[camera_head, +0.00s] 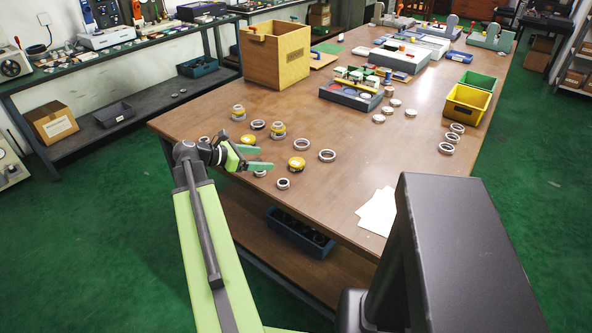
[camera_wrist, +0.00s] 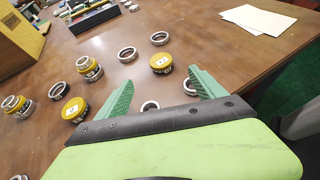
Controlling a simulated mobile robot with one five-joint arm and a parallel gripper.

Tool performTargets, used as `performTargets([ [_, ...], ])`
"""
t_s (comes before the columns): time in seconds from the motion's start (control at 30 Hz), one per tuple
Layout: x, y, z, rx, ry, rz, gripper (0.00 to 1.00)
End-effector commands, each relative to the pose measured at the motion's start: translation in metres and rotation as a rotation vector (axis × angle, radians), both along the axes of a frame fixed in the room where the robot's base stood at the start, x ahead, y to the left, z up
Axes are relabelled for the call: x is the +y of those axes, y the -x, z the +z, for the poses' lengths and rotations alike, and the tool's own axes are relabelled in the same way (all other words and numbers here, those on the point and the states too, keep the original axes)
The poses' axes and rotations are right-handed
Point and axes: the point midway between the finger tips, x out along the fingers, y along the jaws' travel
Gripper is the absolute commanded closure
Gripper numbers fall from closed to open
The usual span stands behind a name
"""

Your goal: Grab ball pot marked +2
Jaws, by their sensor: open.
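Two yellow-lidded ball pots with white labels stand on the brown table. One pot (camera_head: 297,164) is just right of my gripper (camera_head: 263,158); in the wrist view this pot (camera_wrist: 161,63) lies ahead of the gap between the green fingers (camera_wrist: 160,78). The other pot (camera_head: 249,141) is behind my gripper in the head view; in the wrist view this pot (camera_wrist: 74,110) is left of the left finger. The label marks are too small to read surely, so I cannot tell which is +2. My gripper is open and holds nothing.
Several steel rings lie around, one (camera_wrist: 149,106) between the fingers and one (camera_head: 327,155) beyond the nearer pot. Ring stacks with yellow bands (camera_head: 278,130) stand farther back. A wooden box (camera_head: 275,60), yellow bin (camera_head: 467,105) and paper sheets (camera_head: 377,211) are also on the table.

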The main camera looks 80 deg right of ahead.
Motion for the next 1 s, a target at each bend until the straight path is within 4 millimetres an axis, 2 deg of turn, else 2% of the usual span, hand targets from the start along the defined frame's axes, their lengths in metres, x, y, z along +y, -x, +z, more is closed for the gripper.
performTargets([
  [0.03,-0.007,0.009,-0.011,0.000,0.000,-0.004,0.21],
  [0.1,-0.017,0.022,-0.020,-0.002,0.000,-0.004,0.21],
  [0.4,-0.055,0.068,-0.048,-0.003,0.001,-0.002,0.21],
  [0.67,-0.061,0.077,-0.049,-0.002,0.000,-0.002,0.21],
  [0.77,-0.065,0.081,-0.056,-0.003,0.001,-0.002,0.21],
  [1.0,-0.087,0.108,-0.077,-0.003,0.001,-0.004,0.21],
])
